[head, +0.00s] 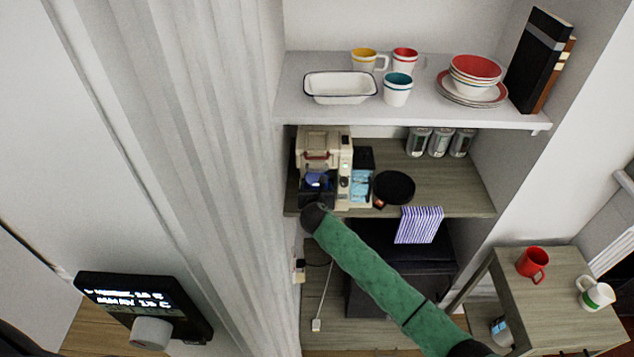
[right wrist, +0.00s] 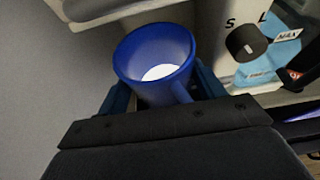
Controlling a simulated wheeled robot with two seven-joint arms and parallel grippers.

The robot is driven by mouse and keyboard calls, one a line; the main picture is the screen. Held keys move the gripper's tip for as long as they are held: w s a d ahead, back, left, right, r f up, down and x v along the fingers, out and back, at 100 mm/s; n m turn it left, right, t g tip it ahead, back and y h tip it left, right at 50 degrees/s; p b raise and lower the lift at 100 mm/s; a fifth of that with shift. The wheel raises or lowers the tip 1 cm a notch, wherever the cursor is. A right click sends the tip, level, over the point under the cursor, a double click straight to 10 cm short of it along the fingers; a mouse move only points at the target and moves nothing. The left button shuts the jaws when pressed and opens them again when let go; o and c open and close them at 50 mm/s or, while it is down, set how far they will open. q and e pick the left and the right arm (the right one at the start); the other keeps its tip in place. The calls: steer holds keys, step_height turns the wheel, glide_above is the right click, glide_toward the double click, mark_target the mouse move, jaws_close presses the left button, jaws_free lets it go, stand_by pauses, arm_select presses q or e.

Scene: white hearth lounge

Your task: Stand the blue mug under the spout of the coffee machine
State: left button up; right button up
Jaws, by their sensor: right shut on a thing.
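The blue mug (head: 317,180) is at the front of the cream coffee machine (head: 325,142), below its upper housing. My right gripper (head: 318,190) is shut on the mug, and my green-sleeved arm hides part of this area. In the right wrist view the mug (right wrist: 140,62) is between the two fingers, open end facing the camera, with a pale bottom inside. The machine's cream body (right wrist: 228,72) with its S–L knob is close on the right there. The spout is not clearly visible, so I cannot tell whether the mug is right under it or touching the base. My left gripper is not in view.
A black pan (head: 394,187) and a striped cloth (head: 419,225) are right of the machine. Cans (head: 439,142) stand behind. The upper shelf (head: 430,115) holds cups, a white dish (head: 340,88) and bowls. A side table at right holds a red mug (head: 532,262) and a white-green mug (head: 596,294).

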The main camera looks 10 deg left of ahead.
mark_target(317, 180)
steer(key=shift+w+a, duration=0.15)
steer(key=shift+w, duration=0.55)
steer(key=b+x, duration=0.2)
steer(key=x, duration=0.1)
steer(key=shift+w+a+r, duration=0.1)
steer(key=shift+w+r, duration=0.2)
steer(key=shift+w, duration=0.1)
steer(key=shift+s+f+b, duration=0.1)
steer(key=shift+f+b, duration=0.5)
steer(key=shift+r, duration=0.15)
steer(key=o, duration=1.3)
steer(key=shift+s, duration=0.1)
